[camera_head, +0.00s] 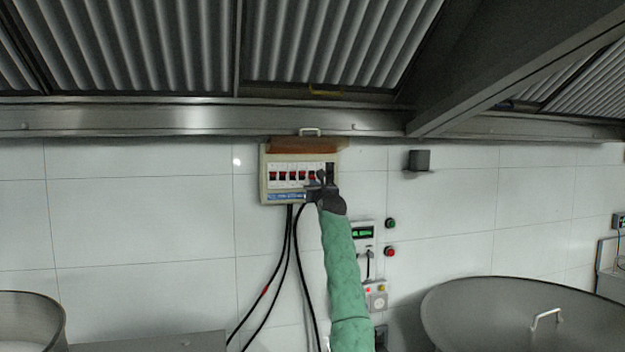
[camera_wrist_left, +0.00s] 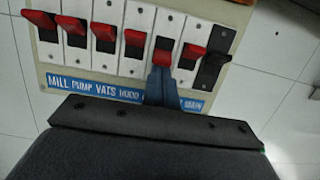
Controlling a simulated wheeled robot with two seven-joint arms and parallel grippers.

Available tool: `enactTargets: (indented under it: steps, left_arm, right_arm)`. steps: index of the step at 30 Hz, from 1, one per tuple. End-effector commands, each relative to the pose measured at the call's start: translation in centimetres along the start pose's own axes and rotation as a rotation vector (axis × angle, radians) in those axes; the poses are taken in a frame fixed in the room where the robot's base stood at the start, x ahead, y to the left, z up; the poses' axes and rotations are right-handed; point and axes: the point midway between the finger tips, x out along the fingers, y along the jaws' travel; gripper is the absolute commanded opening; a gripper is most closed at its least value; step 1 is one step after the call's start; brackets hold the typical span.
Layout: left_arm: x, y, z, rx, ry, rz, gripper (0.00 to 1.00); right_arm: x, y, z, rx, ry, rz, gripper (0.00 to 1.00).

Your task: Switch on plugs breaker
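The breaker box (camera_head: 264,180) hangs on the tiled wall, with a row of red switches and a black one at the right end. My left gripper (camera_head: 322,182) is at the right part of the row. In the left wrist view, its narrow closed fingertips (camera_wrist_left: 160,86) are just below the fifth red switch from the left (camera_wrist_left: 161,57), seemingly touching it. That red lever sits lower than its neighbours. The blue label strip (camera_wrist_left: 85,88) reads MILL, PUMP, VATS, HOOD; the fingers hide the label under the fifth switch. My right gripper is not in view.
A brown lid (camera_head: 290,145) is raised above the box, under the steel hood edge (camera_head: 180,118). Black cables (camera_head: 278,270) hang below. A small control unit (camera_head: 362,234), green button (camera_head: 390,223) and red button (camera_head: 390,251) are to the right. A large vat (camera_head: 500,310) stands lower right.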

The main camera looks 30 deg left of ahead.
Motion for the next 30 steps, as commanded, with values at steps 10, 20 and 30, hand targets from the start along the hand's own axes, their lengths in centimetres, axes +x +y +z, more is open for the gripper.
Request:
enactTargets:
  steps: [10,20,30]
  left_arm:
    - [0.2,0.0,0.8,0.0,-0.002,0.0,0.0]
    - [0.2,0.0,1.0,0.0,-0.002,0.0,0.0]
    - [0.0,0.0,0.1,0.0,-0.001,0.0,0.0]
  right_arm:
    - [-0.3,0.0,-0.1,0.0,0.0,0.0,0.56]
    - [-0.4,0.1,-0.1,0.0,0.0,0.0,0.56]
    - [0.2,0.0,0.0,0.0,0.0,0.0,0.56]
